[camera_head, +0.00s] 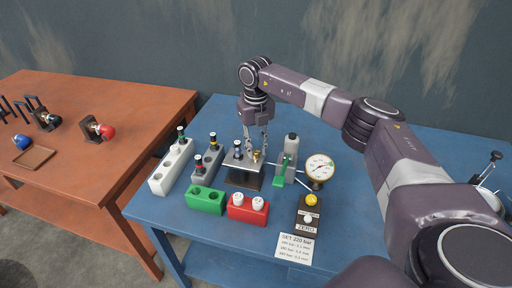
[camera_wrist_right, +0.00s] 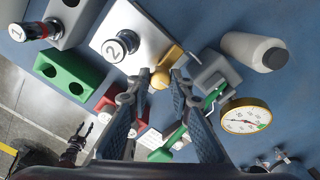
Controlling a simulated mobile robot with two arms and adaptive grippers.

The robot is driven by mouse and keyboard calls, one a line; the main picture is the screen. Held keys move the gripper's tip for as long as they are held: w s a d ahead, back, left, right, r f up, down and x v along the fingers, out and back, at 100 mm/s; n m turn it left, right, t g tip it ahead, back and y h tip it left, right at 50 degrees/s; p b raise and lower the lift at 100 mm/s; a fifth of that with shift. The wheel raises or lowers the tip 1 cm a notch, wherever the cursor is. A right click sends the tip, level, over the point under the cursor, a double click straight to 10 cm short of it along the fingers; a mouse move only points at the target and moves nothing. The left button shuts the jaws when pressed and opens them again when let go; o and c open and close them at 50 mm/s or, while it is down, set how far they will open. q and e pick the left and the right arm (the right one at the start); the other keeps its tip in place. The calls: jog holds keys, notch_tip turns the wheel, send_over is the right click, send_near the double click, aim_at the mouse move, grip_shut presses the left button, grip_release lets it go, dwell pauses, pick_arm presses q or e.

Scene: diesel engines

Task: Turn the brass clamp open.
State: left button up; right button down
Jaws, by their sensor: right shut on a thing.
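The brass clamp (camera_head: 256,157) sits on a grey metal block (camera_head: 240,172) on a dark base, in the middle of the blue table. In the right wrist view the brass clamp (camera_wrist_right: 163,68) shows between my fingertips, with its arm reaching up and to the right. My right gripper (camera_head: 256,147) points down over it and is shut on it; its fingers also show in the right wrist view (camera_wrist_right: 160,77).
A green-levered pump (camera_head: 287,160) and a round gauge (camera_head: 320,168) stand close on the right. Green (camera_head: 206,208) and red (camera_head: 247,214) holders lie in front. White (camera_head: 161,180) and grey racks stand left. A setting card (camera_head: 294,247) lies at the front edge.

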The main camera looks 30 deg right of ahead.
aim_at(256, 151)
jog(key=shift+w+r+m, duration=0.2)
jog(key=shift+m, duration=0.4)
jog(key=c, duration=2.1)
grip_release()
jog(key=o, duration=0.4)
jog(key=shift+s, duration=0.1)
jog(key=shift+c, duration=0.2)
jog(key=shift+f, duration=0.1)
notch_tip(256, 151, up, 12)
